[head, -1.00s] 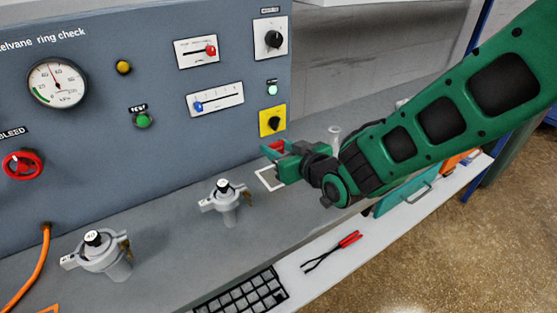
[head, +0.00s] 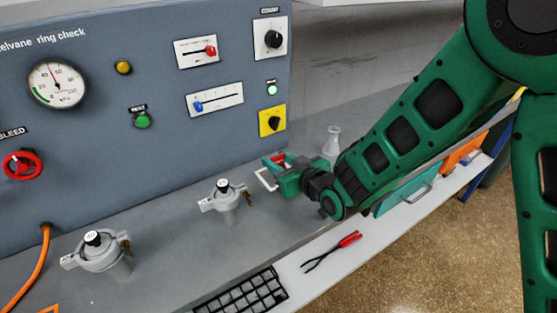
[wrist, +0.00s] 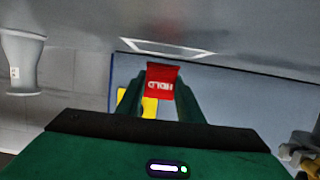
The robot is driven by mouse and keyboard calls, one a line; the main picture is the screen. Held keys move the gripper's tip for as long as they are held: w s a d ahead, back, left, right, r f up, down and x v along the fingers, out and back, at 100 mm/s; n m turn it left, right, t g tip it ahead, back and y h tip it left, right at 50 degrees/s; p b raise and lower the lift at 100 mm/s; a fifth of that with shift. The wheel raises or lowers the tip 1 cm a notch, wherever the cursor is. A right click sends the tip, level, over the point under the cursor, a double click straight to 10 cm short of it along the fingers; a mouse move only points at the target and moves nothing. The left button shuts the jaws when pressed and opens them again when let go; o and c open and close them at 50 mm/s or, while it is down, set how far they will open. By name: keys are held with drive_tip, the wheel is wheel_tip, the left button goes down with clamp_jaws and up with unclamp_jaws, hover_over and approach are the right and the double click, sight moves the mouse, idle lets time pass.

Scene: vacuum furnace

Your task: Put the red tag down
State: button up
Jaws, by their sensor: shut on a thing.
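The red tag (wrist: 161,82), marked "HOLD", is between the two fingers of my gripper (wrist: 161,95) in the wrist view. My gripper is shut on it. In the head view the tag (head: 280,158) shows as a small red patch at the tip of my gripper (head: 278,163). My gripper is above the grey bench, close to a white outlined square (head: 266,180). The square's outline (wrist: 160,48) also shows beyond the tag in the wrist view. The gripper hides part of the square in the head view. I cannot tell whether the tag touches the bench.
A grey valve (head: 226,200) stands left of my gripper, and another (head: 100,252) further left. The blue panel (head: 130,90) rises behind the bench.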

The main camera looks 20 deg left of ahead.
drive_tip(key=shift+f, duration=0.35)
drive_tip(key=o, duration=1.2)
drive_tip(key=shift+f, duration=0.1)
